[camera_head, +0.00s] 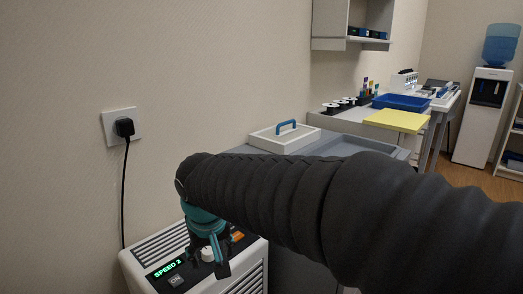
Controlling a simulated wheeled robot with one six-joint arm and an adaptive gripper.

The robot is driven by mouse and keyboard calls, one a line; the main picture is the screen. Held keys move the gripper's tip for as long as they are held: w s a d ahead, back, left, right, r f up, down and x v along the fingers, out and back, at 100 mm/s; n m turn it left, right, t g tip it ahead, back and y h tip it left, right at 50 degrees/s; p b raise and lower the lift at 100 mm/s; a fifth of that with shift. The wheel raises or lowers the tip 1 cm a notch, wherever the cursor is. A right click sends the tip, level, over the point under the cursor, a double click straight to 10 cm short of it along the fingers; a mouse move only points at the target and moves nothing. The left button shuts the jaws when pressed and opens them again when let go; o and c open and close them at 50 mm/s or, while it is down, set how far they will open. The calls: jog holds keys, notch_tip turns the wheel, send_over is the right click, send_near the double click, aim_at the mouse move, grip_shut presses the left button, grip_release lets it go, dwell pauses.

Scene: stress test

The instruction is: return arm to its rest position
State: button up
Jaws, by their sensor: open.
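My arm in its dark ribbed sleeve reaches across the picture from the lower right to the middle left. My gripper (212,262) is teal and dark, hangs from the arm's end and points down. It is open, and I see nothing between its fingers. It is over or just in front of the top panel of a white appliance (145,256). Whether the fingers touch the knob (208,254) beside them cannot be told. The panel's green display (167,268) reads "SPEED 2", with an "ON" button below.
A black plug sits in the wall socket (108,127), its cord (124,195) hanging down. Behind my arm are a white tray with a blue handle (286,126), a yellow board (397,121) and a blue tray (400,102). A water cooler (485,115) stands far right.

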jog(key=s+d+m, duration=0.1)
jog(key=s+d, duration=0.3)
jog(key=d, duration=0.5)
jog(key=s+d+f+m+t, duration=0.1)
jog(key=s+d+m, duration=0.1)
jog(key=s+d, duration=0.3)
jog(key=s+d+f+m+t+h, duration=0.1)
jog(key=s+d, duration=0.3)
jog(key=d, duration=0.9)
jog(key=shift+s+d+m, duration=0.35)
jog(key=shift+m, duration=0.35)
